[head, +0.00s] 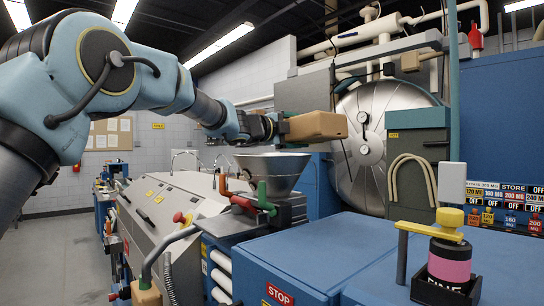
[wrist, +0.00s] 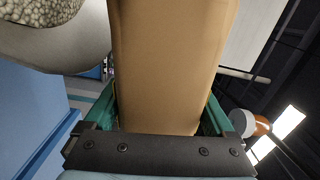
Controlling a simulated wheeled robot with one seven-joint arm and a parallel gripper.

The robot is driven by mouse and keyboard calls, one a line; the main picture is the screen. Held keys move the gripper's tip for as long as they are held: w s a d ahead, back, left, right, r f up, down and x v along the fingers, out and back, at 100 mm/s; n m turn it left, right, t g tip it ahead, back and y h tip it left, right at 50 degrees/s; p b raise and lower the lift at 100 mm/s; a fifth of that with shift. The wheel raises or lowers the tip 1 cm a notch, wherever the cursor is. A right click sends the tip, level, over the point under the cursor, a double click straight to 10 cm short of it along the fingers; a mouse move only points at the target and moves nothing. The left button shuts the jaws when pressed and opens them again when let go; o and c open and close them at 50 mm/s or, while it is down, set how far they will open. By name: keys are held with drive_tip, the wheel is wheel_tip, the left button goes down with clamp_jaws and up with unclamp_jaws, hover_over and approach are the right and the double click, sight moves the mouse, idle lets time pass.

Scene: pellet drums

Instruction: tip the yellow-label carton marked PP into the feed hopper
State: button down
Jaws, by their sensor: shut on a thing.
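My gripper (head: 284,127) is shut on a plain brown carton (head: 317,125), held level or nearly so in the head view. In the wrist view the carton (wrist: 170,60) fills the middle between the green fingers. No yellow label or PP mark shows on the faces in view. The grey, cone-shaped feed hopper (head: 272,174) stands below the carton and a little to its left in the head view, apart from it. In the wrist view a grey rounded form with pale speckled pellets (wrist: 42,18), seemingly the hopper, shows at the upper left.
A blue cabinet (head: 325,250) with a STOP sign fills the front. A pink-and-yellow fixture (head: 450,258) stands on the right. A large round metal door (head: 362,140) and a green-grey box (head: 416,150) stand behind the carton. Red and green pipe fittings (head: 262,198) sit by the hopper.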

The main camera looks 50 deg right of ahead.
drive_tip(key=shift+r+n, duration=0.4)
idle(0.9)
